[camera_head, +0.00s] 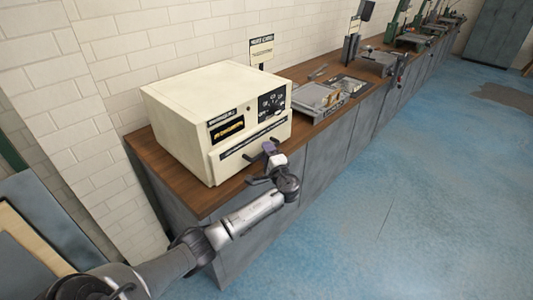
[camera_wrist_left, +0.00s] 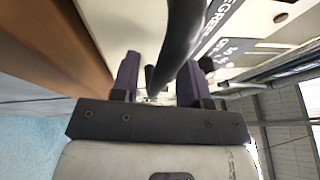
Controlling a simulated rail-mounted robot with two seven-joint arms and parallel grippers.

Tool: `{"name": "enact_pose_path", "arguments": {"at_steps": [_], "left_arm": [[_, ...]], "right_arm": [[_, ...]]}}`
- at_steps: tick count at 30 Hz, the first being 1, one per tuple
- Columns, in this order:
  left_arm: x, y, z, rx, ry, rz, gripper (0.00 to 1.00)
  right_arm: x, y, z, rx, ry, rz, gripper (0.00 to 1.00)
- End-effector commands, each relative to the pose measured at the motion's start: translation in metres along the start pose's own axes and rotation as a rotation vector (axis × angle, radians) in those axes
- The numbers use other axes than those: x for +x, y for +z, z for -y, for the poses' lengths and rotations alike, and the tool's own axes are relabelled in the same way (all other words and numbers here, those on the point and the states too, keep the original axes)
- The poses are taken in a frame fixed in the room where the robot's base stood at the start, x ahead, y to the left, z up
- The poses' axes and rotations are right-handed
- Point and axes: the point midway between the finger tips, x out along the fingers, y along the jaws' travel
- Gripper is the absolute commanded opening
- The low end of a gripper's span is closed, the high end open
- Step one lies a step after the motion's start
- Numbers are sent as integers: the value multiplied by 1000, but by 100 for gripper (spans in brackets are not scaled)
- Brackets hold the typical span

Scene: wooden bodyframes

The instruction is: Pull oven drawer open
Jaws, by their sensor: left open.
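The oven is a cream box (camera_head: 190,115) on the wooden counter, with a dark dial panel and a small window on its front. Its drawer (camera_head: 226,167) is the lower front panel, with a dark label strip, and looks closed. My left gripper (camera_head: 268,152) is at the drawer's front, right of its middle, and hides part of it. In the left wrist view my purple fingers (camera_wrist_left: 157,82) are apart. A dark curved bar (camera_wrist_left: 183,40), likely the drawer handle, runs between or just in front of them; contact cannot be told. My right gripper is out of view.
The wooden counter (camera_head: 165,168) on grey cabinets runs along a white brick wall. A metal tray unit (camera_head: 318,98) and several machines stand farther along it. A sign (camera_head: 261,48) stands behind the oven. The blue floor (camera_head: 390,190) in front is clear.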

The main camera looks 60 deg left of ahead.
Motion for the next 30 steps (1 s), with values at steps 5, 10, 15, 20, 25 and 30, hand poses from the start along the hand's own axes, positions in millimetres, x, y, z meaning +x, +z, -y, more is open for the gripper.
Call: {"name": "enact_pose_path", "arguments": {"at_steps": [5,10,15,20,25,30], "left_arm": [[4,0,0,0,0,0,41],[4,0,0,0,0,0,41],[4,0,0,0,0,0,30],[4,0,0,0,0,0,14],[4,0,0,0,0,0,0],[4,0,0,0,0,0,0]], "right_arm": [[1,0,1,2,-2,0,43],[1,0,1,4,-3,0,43],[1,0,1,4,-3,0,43],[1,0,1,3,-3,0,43],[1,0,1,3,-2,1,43],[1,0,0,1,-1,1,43]]}}
